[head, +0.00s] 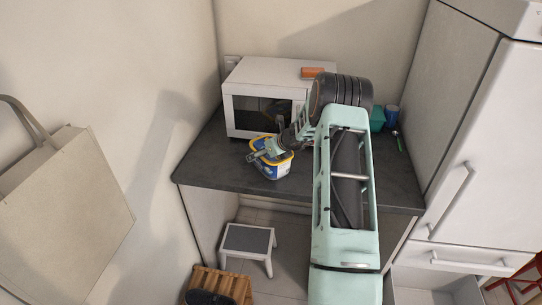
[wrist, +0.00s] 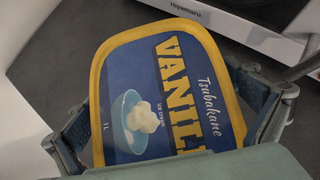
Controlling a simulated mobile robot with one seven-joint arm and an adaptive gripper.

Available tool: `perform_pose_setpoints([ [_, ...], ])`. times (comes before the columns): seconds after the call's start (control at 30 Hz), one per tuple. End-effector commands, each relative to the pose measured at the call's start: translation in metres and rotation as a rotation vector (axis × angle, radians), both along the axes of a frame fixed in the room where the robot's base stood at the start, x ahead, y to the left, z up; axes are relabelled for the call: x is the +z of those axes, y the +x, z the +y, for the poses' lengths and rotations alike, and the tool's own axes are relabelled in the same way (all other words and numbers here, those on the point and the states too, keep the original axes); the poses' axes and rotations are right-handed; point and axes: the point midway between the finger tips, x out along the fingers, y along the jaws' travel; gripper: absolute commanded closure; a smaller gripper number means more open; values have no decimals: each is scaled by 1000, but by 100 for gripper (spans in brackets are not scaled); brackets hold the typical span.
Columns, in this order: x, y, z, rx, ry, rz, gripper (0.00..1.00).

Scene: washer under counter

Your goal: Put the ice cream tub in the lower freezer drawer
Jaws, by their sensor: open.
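The ice cream tub (head: 272,168), blue with a yellow rim and a vanilla label, stands on the dark counter in front of the microwave. Its lid (wrist: 165,85) fills the middle of the wrist view, partly cut off by my gripper's body. My gripper (head: 268,150) is open over the tub, with one finger at each side of it in the wrist view. A gap to the right finger shows; contact on the left is unclear. The white fridge-freezer stands at the right, with a handled drawer front (head: 440,253) low down. A pale open-looking box shape (head: 420,284) lies below it, partly cut off.
A white microwave (head: 245,107) stands behind the tub with an orange item (head: 312,72) on top. A stool (head: 247,240) and wooden crate (head: 222,284) are below the counter (head: 210,158).

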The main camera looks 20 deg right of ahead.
Motion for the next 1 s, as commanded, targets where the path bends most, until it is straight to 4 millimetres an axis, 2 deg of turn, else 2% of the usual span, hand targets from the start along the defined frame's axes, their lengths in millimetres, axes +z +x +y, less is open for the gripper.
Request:
perform_pose_setpoints([
  [0.27, -1, 2, 0, -1, -1, -1, 0],
  [0.83, -3, 0, 0, -1, 0, 2, 62],
  [0.93, -4, 0, 0, -1, 0, 3, 63],
  [0.97, -2, 1, 0, -1, -1, 0, 69],
  [1.0, -2, 1, 0, 0, 0, 1, 69],
])
